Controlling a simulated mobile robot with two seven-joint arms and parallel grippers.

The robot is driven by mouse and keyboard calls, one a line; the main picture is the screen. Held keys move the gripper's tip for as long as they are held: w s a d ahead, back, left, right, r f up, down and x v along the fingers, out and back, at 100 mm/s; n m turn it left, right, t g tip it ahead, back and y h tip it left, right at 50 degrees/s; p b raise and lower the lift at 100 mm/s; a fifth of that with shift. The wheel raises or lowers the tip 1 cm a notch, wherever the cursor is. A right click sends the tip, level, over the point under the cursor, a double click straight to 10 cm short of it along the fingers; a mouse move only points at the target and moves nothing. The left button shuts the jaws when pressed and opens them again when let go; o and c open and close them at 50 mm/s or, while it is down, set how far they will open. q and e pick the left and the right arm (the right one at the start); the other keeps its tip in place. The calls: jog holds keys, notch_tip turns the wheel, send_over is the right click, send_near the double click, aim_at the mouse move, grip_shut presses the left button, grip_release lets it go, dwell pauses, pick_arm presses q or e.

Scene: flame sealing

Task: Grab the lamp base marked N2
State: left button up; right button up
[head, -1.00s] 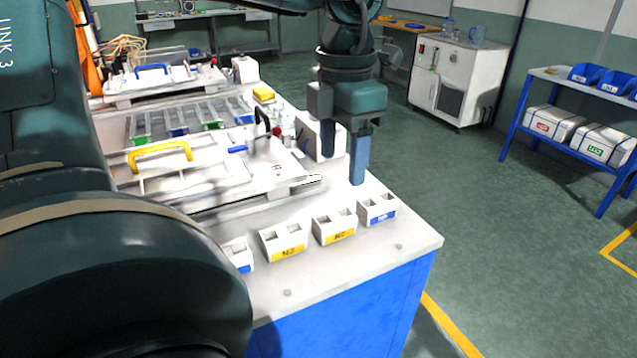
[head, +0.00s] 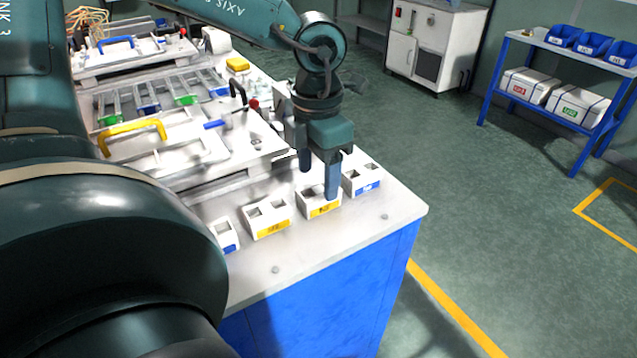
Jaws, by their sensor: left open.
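Several small white lamp bases, each with two square holes on top, stand in a row along the table's front edge. Two have yellow labels: one (head: 267,218) left of my gripper and one (head: 318,207) right below it. The outer two have blue labels: one (head: 224,236) at the left end, partly hidden by my arm, and one (head: 361,178) at the right end. The label print is too small to read surely now. My left gripper (head: 318,184) is open, pointing down, its fingers over the right yellow-labelled base. Contact cannot be told. My right gripper is not in view.
The white table (head: 340,245) also holds a fixture with a yellow handle (head: 132,138), a rack of coloured slots (head: 160,98) and a black-handled lever (head: 238,92). A white cabinet (head: 430,45) and a blue shelf (head: 560,60) stand beyond open floor.

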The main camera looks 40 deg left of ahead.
aim_at(319, 189)
pick_arm(q)
jog(key=shift+w+f, duration=0.15)
jog(key=shift+f, duration=1.7)
jog(key=shift+c, duration=0.5)
jog(key=c, duration=1)
jog(key=shift+r, duration=0.1)
